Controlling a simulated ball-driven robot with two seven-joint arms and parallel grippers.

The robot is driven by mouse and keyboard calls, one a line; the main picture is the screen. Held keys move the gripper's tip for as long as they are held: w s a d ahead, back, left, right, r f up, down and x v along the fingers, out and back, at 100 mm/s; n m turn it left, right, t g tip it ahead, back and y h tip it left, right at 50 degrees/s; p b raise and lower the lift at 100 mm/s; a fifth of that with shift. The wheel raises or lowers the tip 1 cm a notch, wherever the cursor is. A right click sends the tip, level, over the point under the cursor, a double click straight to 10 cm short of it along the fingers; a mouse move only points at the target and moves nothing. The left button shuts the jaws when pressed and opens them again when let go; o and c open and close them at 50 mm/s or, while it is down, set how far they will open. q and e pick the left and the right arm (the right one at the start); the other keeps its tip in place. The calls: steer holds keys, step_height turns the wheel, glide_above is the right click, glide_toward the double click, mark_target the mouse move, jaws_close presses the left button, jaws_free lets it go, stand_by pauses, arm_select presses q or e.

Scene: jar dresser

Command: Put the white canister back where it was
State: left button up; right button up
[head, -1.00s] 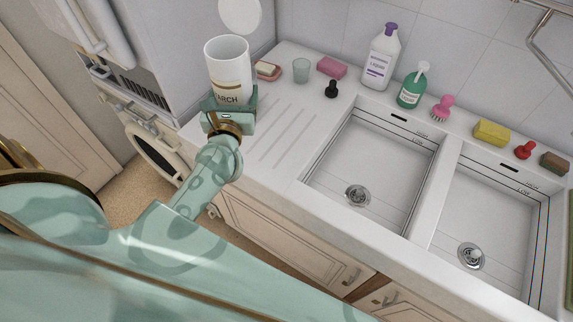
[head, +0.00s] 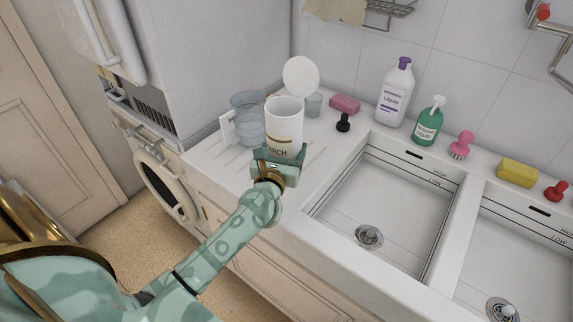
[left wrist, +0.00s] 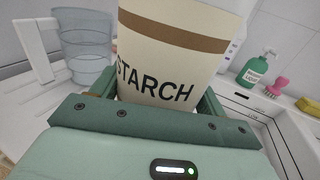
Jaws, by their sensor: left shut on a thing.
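The white canister (head: 285,117) has a brown band, a STARCH label and a raised round white lid (head: 301,76). My left gripper (head: 277,163) is shut around its lower part and holds it about upright over the drainboard left of the sinks. In the left wrist view the canister (left wrist: 175,55) fills the middle between the fingers of the left gripper (left wrist: 158,100). Its base is hidden by the gripper, so I cannot tell whether it touches the counter. My right gripper is not in view.
A clear jug (head: 249,119) stands just left of the canister. A glass (head: 313,104), black stopper (head: 343,122), pink sponge (head: 345,103), white bottle (head: 395,93) and green dispenser (head: 430,123) stand behind and right. The near sink (head: 385,205) is empty. Front drainboard is bare.

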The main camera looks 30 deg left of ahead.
arm_select(q)
steer(key=shift+w+a+f+b, duration=0.2)
steer(key=shift+w+f+b, duration=0.05)
steer(key=shift+w+f, duration=0.2)
steer(key=shift+w+a+f+b, duration=0.2)
steer(key=shift+w+f, duration=0.1)
steer(key=shift+f, duration=0.15)
step_height(320, 180, down, 4)
steer(key=shift+w+a+r+b, duration=0.1)
steer(key=shift+w+r+b, duration=0.05)
steer(key=shift+b, duration=1.05)
steer(key=shift+r, duration=0.2)
steer(key=shift+f, duration=0.15)
steer(key=o, duration=2)
